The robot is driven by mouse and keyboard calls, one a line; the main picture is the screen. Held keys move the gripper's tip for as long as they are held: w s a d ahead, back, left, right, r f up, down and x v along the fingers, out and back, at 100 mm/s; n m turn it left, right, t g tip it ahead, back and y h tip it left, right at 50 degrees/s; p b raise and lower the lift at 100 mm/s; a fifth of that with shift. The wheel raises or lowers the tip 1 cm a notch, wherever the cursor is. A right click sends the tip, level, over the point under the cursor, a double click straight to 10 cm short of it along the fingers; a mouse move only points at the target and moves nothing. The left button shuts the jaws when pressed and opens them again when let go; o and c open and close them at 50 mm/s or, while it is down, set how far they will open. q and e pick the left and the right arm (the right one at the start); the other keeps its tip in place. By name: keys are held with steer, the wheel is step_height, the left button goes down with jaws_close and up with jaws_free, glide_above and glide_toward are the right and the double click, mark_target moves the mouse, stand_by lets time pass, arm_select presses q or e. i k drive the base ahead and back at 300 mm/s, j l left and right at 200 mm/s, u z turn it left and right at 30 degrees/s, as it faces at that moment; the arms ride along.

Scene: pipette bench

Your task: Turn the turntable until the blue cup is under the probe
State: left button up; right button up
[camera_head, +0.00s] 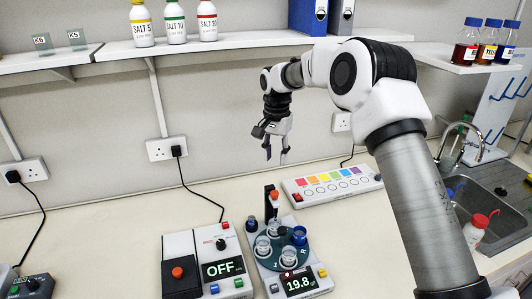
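The turntable (276,262) is a dark teal disc on a white device whose display reads 19.8. Several small cups stand on it. The blue cup (299,235) is on the disc's right side. Clear cups stand at the left (262,246), front (289,256) and back (274,228). The probe (272,203), a dark upright part with an orange-red top, stands at the back of the disc, closest to the back clear cup; its tip is hard to make out. My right gripper (276,153) is above and behind the turntable, pointing down, fingers apart and empty. My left gripper is out of view.
A white box with a display reading OFF (222,270) stands left of the turntable device. A panel with a row of coloured squares (332,183) lies behind right. A sink (490,190) is at the far right. Bottles stand on shelves above.

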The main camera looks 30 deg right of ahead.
mark_target(274, 261)
steer(key=k, duration=1)
